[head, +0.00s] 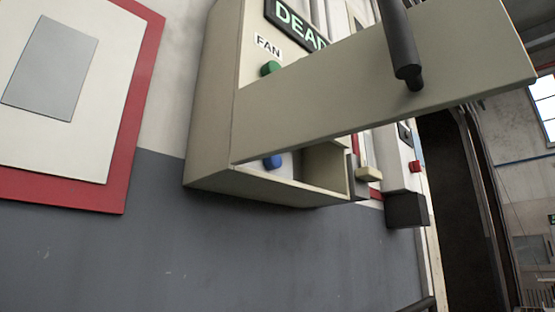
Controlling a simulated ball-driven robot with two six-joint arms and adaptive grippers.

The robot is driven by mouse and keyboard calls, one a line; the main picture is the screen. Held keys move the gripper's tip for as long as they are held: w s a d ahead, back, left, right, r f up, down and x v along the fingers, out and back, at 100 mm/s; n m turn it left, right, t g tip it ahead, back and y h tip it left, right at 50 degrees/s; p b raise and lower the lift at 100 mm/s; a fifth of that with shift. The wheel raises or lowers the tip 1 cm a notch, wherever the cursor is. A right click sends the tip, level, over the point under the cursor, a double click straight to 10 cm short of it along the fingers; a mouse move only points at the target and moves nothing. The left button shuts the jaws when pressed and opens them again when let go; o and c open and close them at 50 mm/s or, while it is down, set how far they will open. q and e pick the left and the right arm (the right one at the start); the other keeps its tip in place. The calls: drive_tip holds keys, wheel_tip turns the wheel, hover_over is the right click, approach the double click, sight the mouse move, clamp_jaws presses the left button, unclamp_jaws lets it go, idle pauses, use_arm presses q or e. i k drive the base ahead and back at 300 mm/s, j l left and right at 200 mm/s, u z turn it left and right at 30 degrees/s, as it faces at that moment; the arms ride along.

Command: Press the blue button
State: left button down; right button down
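The blue button (272,162) sits low inside a beige wall box (215,100), seen from below and to the left. A beige flap or door panel (390,85) stands out from the box and crosses in front of it, just above the blue button. Part of the blue button looks cut off by the panel's lower edge. A dark bar-like handle (398,40) is on the panel. A green button (270,68) sits higher in the box under a "FAN" label (268,46). Neither of my grippers shows in this view.
A white panel with a red border (130,140) is on the wall at left. A dark box (407,210) and a red button (415,167) are further right. A dark doorway-like opening (455,200) lies beyond. The grey wall (200,260) below is bare.

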sight(272, 163)
drive_tip(key=l, duration=0.65)
drive_tip(key=i+l+z, duration=0.15)
drive_tip(key=l, duration=0.55)
drive_tip(key=i+l, duration=0.1)
drive_tip(key=l, duration=0.55)
drive_tip(key=k+z, duration=0.05)
